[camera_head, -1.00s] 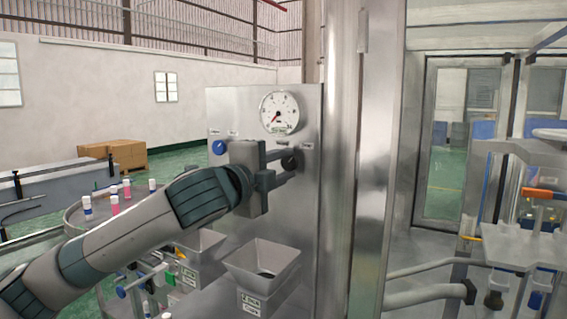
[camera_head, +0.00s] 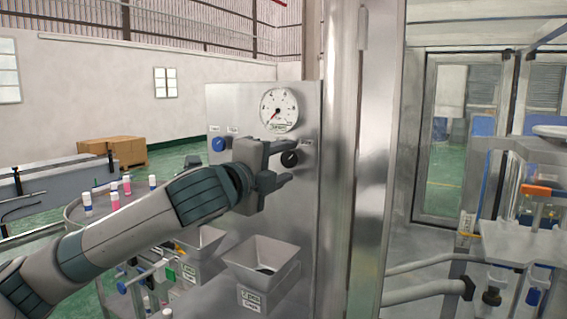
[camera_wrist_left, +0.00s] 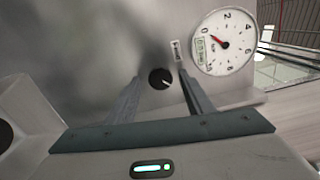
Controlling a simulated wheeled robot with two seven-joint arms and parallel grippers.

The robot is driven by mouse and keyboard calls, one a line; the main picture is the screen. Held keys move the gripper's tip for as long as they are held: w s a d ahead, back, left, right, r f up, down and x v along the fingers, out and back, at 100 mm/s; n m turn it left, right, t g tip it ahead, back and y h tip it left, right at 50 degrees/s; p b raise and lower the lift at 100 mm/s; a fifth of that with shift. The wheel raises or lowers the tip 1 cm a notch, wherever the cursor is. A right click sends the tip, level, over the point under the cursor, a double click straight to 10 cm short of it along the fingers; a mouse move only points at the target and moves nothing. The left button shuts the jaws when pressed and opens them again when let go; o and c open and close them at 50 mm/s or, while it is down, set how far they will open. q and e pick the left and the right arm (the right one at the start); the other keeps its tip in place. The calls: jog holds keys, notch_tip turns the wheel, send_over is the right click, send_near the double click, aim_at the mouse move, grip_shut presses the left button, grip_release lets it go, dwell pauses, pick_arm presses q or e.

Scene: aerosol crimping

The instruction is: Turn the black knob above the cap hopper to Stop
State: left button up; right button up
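The black knob (camera_head: 290,159) is on the steel panel (camera_head: 228,108), below and right of the dial gauge. In the left wrist view the knob (camera_wrist_left: 160,78) is round, with a pale mark pointing to the lower right. A small label (camera_wrist_left: 177,50) sits beside it, too small to read. My left gripper (camera_head: 279,163) is open in front of the panel. In the wrist view its fingers lie either side of the knob, with clear gaps. The cap hopper (camera_head: 262,252) is a grey funnel bin below, with a white label. My right gripper is in neither view.
The dial gauge (camera_head: 279,111) is just above the knob. A blue knob (camera_head: 218,144) is to its left. A steel column (camera_head: 340,160) stands close on the right. A second hopper (camera_head: 201,243) and a round table (camera_head: 75,212) with small bottles are lower left.

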pick_arm(q)
jog(key=shift+s+a+b, duration=0.25)
jog(key=shift+s+b, duration=0.05)
jog(key=shift+s, duration=0.1)
jog(key=b+v, duration=0.6)
jog(key=v, duration=1)
jog(key=shift+s, duration=0.25)
jog(key=shift+a, duration=0.1)
